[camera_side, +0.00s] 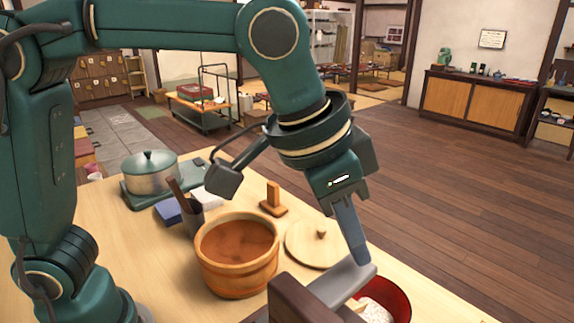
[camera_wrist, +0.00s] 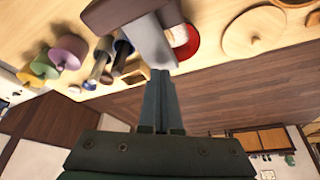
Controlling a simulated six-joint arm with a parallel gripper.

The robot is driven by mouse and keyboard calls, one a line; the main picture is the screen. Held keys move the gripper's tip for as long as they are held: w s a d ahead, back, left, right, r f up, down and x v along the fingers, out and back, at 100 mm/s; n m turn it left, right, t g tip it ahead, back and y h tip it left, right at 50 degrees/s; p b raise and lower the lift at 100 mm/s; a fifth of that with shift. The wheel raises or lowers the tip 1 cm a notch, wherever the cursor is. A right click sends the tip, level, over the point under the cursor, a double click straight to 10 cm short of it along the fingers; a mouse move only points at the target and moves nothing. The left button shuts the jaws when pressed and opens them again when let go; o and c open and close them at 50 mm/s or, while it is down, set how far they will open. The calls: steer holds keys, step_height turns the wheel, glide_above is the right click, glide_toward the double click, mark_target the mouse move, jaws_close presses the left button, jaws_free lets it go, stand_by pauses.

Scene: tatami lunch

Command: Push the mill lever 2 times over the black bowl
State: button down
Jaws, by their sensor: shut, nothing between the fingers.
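The mill shows at the bottom of the side view as a dark brown block (camera_side: 303,303) with a grey lever-like arm (camera_side: 338,285) reaching right. The wrist view also shows the brown block (camera_wrist: 118,12) and the grey arm (camera_wrist: 146,42). My gripper (camera_side: 360,260) is shut and empty, pointing down, with its tips at the outer end of the grey arm. I cannot tell whether they touch it. A bowl with a red inside (camera_side: 398,295) and white contents sits beyond the arm; it also shows in the wrist view (camera_wrist: 190,47). No plainly black bowl shows; its outside is mostly hidden.
A wooden tub (camera_side: 236,280) of brown liquid stands left of the mill. A round wooden lid (camera_side: 300,243) lies behind it.

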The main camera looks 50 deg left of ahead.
mark_target(354, 266)
steer(key=shift+f, duration=1.75)
steer(key=shift+r, duration=2)
steer(key=shift+f, duration=0.15)
steer(key=shift+f, duration=1.85)
steer(key=shift+r, duration=2)
steer(key=shift+r, duration=0.15)
